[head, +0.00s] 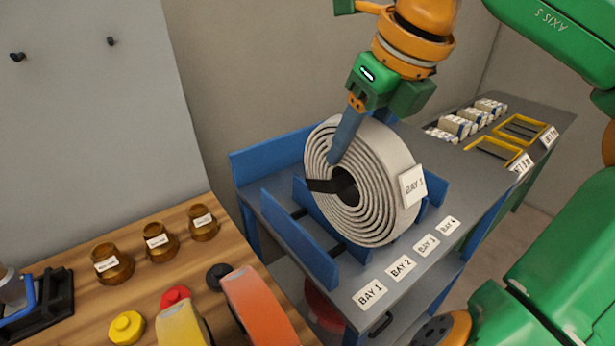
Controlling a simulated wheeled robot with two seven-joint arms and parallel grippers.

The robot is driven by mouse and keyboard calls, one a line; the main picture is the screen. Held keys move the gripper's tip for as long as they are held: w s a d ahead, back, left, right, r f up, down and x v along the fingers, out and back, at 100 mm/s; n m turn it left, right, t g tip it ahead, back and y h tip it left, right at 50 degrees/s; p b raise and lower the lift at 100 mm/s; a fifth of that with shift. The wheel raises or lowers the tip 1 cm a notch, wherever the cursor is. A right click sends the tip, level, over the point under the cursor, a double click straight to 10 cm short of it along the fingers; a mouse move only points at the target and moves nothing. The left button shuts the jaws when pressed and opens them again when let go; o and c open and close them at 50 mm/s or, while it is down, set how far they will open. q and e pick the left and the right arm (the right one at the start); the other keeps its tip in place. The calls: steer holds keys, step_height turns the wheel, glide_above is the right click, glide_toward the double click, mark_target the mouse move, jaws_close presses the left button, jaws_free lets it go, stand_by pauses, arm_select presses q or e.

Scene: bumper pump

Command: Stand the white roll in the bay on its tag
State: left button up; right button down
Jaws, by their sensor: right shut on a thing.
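The white roll (375,215) is a coiled flat hose standing on edge, with a dark strap at its core. A white tag (412,187) on its rim appears to read BAY 1. My right gripper (342,142) comes from above and is shut on the roll's upper coils. The roll is over the blue-walled rack (300,238); I cannot tell whether it touches the rack floor. Bay labels run along the grey table's front edge: BAY 1 (370,293), BAY 2 (401,267), BAY 3 (427,244) and BAY 4 (449,225). The roll hides much of the farther bays. My left gripper is not in view.
Blue divider walls stand close to the roll. Yellow-framed trays (498,150) and white packs (455,126) lie farther along the table. A wooden bench (70,250) at the left holds brass fittings (160,240), caps, and an orange curved piece (255,300).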

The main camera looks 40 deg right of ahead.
steer(key=w, duration=0.1)
steer(key=w+f+p, duration=0.1)
steer(key=w, duration=0.2)
steer(key=shift+w+d+f, duration=0.3)
steer(key=shift+w+f, duration=0.05)
steer(key=shift+w, duration=0.05)
steer(key=w+x, duration=0.1)
steer(key=x, duration=0.9)
steer(key=shift+p, duration=0.35)
steer(key=shift+w+d+f, duration=0.1)
steer(key=shift+d, duration=0.05)
steer(key=shift+c, duration=1.2)
jaws_free()
